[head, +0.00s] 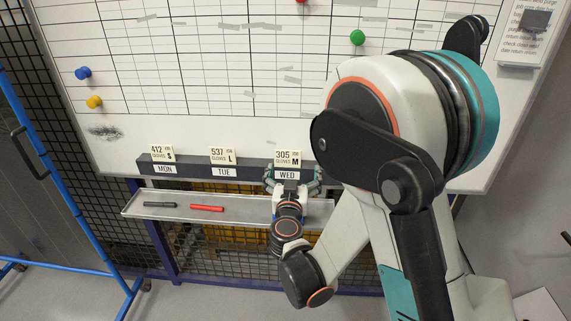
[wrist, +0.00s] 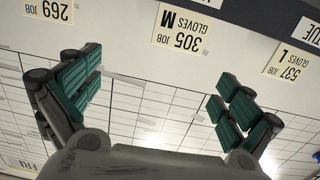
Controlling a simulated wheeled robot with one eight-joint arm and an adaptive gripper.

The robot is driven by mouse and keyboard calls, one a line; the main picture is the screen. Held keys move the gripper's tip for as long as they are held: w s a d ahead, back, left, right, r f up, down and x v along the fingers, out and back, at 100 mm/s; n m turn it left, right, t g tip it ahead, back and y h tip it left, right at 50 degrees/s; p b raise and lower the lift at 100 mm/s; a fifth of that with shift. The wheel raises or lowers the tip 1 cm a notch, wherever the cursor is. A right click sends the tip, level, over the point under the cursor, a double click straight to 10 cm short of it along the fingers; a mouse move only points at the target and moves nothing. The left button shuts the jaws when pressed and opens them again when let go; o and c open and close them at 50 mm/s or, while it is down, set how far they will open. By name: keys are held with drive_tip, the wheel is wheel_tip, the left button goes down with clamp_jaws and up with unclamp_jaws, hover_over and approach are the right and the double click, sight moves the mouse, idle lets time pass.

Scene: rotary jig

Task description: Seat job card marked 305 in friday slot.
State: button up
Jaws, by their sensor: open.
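The job card marked 305 (head: 288,157) is a cream card with "GLOVES M". It stands in the slot over the WED label on the dark rail (head: 190,168). It also shows upside down at the top of the wrist view (wrist: 181,30). My gripper (head: 292,182) is open and empty at the WED part of the rail. In the wrist view its green-padded fingers (wrist: 155,92) are spread wide, one to each side of the card's position, with no visible contact. The rail right of WED, where a Friday slot could be, is hidden by my arm in the head view.
Card 412 (head: 162,153) stands over MON and card 537 (head: 222,155) over TUE. Card 269 (wrist: 48,10) shows at the wrist view's edge. A metal tray (head: 245,209) below the rail holds a black marker (head: 159,205) and a red marker (head: 207,208). A gridded whiteboard (head: 215,128) stands behind.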

drive_tip(key=a+f, duration=0.1)
drive_tip(key=a, duration=0.1)
drive_tip(key=b, duration=0.1)
approach(287, 152)
drive_tip(key=w, duration=0.3)
drive_tip(key=w+d, duration=0.1)
drive_tip(key=shift+w+d+f, duration=0.15)
drive_tip(key=shift+w+f, duration=0.2)
drive_tip(key=shift+w, duration=0.05)
drive_tip(key=shift+w+a+r+b, duration=0.15)
drive_tip(key=shift+w+b, duration=0.35)
drive_tip(key=shift+w, duration=0.85)
drive_tip(key=shift+w+a+r+b, duration=0.15)
drive_tip(key=shift+w+b, duration=0.3)
drive_tip(key=shift+w, duration=0.95)
drive_tip(key=c, duration=1.1)
